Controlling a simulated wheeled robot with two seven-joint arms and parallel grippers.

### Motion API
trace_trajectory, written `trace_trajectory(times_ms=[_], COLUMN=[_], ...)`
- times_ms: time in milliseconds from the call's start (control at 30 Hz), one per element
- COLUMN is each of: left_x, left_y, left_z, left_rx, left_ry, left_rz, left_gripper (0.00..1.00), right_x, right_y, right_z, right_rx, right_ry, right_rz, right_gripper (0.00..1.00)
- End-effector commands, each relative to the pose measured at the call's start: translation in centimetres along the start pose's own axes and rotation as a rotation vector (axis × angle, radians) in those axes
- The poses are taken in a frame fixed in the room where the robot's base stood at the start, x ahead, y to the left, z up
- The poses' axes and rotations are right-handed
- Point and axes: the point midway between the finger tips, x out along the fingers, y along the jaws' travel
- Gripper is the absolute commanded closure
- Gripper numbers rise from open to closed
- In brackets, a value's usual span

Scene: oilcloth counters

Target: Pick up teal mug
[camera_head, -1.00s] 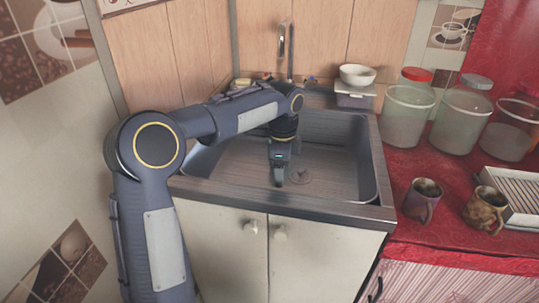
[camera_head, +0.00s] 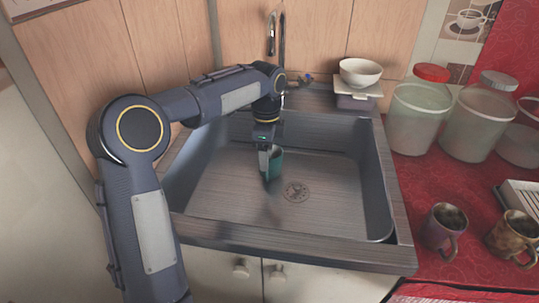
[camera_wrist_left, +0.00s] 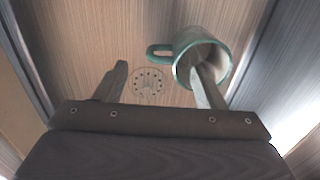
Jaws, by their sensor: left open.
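The teal mug (camera_head: 275,163) is in the sink basin, left of and behind the drain, partly hidden behind my left gripper (camera_head: 266,158). In the left wrist view the mug (camera_wrist_left: 185,60) shows its open mouth, with its handle pointing left. My left gripper (camera_wrist_left: 160,82) is open, its two fingers wide apart. The right-hand finger overlaps the mug's mouth; I cannot tell whether it is inside or only above it. The handle lies across the space between the fingers, farther from the camera. My right gripper is not in view.
The sink (camera_head: 340,200) has raised walls around the mug, and a drain (camera_head: 297,191) in its floor. A tap (camera_head: 272,40) rises behind. A white bowl (camera_head: 360,72) stands at the back rim. Jars (camera_head: 418,115) and two other mugs (camera_head: 443,226) stand on the red counter at right.

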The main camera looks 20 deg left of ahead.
Motion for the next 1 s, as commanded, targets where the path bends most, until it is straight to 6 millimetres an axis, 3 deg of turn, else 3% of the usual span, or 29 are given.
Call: trace_trajectory(times_ms=[367, 633, 900, 1000], left_x=[3.6, 7.5, 7.7, 7.7], left_y=[0.0, 0.0, -0.1, -0.1], left_z=[0.0, -0.1, -0.1, -0.1], left_rx=[0.001, 0.001, 0.000, 0.000], left_ry=[-0.001, -0.001, 0.000, 0.000], left_rz=[0.002, 0.003, 0.000, 0.000], left_gripper=[0.37, 0.37, 0.38, 0.51], right_x=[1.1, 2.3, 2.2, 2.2], right_y=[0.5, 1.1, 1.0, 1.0], right_z=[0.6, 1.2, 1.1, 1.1], right_rx=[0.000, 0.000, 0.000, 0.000], right_ry=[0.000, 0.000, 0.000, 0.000], right_rz=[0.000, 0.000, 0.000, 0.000], right_gripper=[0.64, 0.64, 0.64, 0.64])
